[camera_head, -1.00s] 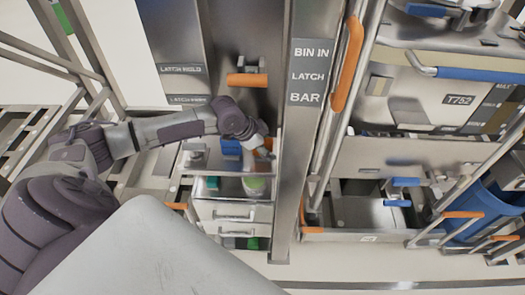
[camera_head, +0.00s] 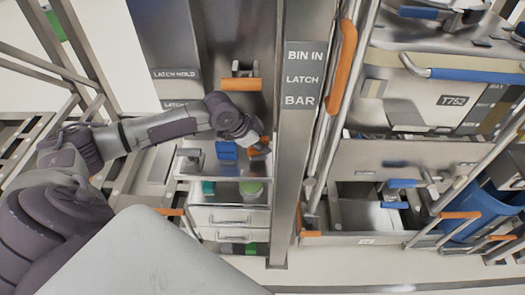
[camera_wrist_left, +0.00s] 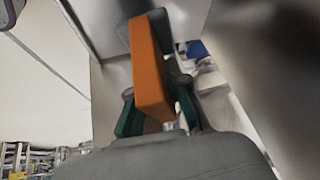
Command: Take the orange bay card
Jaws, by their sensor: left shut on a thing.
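The orange bay card (camera_wrist_left: 150,72) is a flat orange slab that stands up between the fingers of my left gripper (camera_wrist_left: 155,115) in the left wrist view. The gripper is shut on it, with a green-faced finger on each side. In the head view, the left gripper (camera_head: 257,146) is over the shelf beside the steel post, and only a little orange of the card (camera_head: 260,150) shows by its fingers. The lower part of the card is hidden between the fingers. My right gripper is not in view.
A shelf unit (camera_head: 222,168) with drawers below stands under my left gripper; a blue block (camera_head: 227,150) and a green-lidded jar (camera_head: 251,188) are on it. The steel post (camera_head: 293,180) rises close to the right. A bin labelled T752 (camera_head: 455,100) is further right.

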